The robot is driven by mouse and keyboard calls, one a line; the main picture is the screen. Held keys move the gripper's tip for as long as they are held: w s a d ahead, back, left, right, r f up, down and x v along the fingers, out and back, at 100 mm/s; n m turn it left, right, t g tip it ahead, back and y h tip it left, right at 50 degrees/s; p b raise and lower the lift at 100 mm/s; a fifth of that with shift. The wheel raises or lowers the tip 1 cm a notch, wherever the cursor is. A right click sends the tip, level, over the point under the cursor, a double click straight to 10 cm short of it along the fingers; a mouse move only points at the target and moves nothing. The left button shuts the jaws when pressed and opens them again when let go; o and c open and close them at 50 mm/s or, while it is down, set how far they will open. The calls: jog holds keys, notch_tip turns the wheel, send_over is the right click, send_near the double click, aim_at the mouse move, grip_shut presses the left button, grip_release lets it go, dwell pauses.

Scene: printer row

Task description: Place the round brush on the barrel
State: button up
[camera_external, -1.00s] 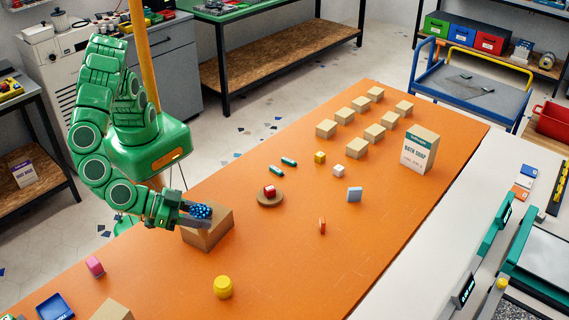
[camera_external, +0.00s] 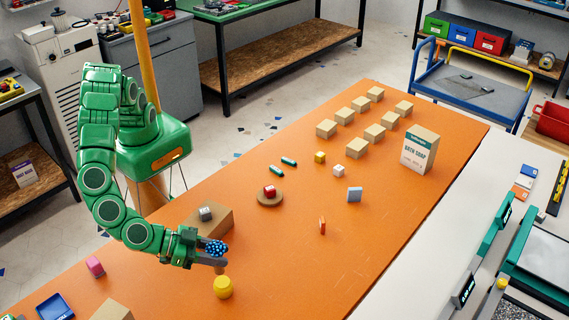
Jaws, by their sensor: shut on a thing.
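The round brush (camera_external: 216,247) has a blue, light-dotted round head, and a tan part shows just below my gripper. My gripper (camera_external: 218,260) is shut on the brush and holds it above the orange table, just behind the barrel. The barrel (camera_external: 223,287) is small and yellow and stands upright on the table. In this view the brush is slightly above and left of the barrel. I cannot tell the exact gap between them.
A red cube sits on a round brown stand (camera_external: 270,199). The orange table (camera_external: 300,285) is clear right of the barrel.

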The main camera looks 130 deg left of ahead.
jog(key=shift+w+f, duration=0.15)
jog(key=shift+f, duration=1.6)
jog(key=shift+f, duration=0.15)
jog(key=o, duration=1)
jog(key=shift+d+r, duration=0.1)
jog(key=shift+r, duration=0.1)
jog(key=v, duration=1.2)
jog(key=shift+w, duration=0.1)
